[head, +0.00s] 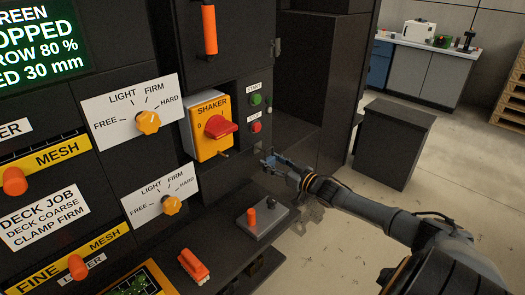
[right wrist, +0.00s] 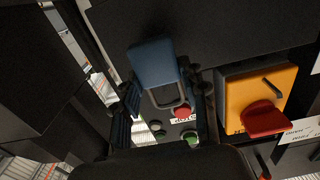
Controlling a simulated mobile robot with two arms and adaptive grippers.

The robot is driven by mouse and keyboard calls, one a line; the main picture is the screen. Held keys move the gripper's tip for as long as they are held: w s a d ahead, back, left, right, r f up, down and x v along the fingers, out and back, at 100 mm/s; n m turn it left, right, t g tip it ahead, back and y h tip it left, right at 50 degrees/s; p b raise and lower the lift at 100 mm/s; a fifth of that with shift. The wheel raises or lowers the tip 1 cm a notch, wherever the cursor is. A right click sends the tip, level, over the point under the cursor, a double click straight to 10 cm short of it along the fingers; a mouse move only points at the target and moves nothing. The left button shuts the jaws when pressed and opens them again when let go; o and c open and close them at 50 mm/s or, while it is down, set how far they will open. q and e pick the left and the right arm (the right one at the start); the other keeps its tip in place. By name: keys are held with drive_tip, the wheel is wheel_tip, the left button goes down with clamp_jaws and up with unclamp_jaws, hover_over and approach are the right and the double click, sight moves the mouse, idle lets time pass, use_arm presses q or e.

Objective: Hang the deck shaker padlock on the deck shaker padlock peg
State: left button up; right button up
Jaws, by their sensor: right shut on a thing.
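The blue padlock (right wrist: 153,62) is between the fingers of my right gripper (right wrist: 165,108), which is shut on it. Its metal shackle (right wrist: 172,97) shows in the right wrist view. In the head view my right gripper (head: 273,163) is in front of the dark panel, below and right of the shaker switch; the padlock is small there and hard to separate from the fingers. The yellow shaker switch box (head: 208,128) has a red handle (head: 220,126). I cannot make out the padlock peg with certainty. My left gripper is not in view.
Green (head: 256,99) and red (head: 255,127) buttons sit above my right gripper. Below is a ledge with a grey plate (head: 262,221) carrying an orange and a black knob, and an orange-red object (head: 194,265). A dark cabinet (head: 393,142) stands to the right, with open floor around.

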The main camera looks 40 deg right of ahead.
drive_tip(key=shift+w+b, duration=0.7)
drive_tip(key=shift+w, duration=0.1)
idle(0.5)
drive_tip(key=shift+w+f, duration=0.1)
drive_tip(key=shift+f, duration=0.05)
drive_tip(key=shift+w+a+f+b, duration=0.15)
drive_tip(key=shift+w+b, duration=0.1)
drive_tip(key=shift+b, duration=0.3)
drive_tip(key=shift+w, duration=0.15)
drive_tip(key=shift+w+f+b, duration=0.15)
drive_tip(key=shift+f+b, duration=0.2)
idle(1.0)
drive_tip(key=o, duration=1.3)
drive_tip(key=shift+f, duration=0.1)
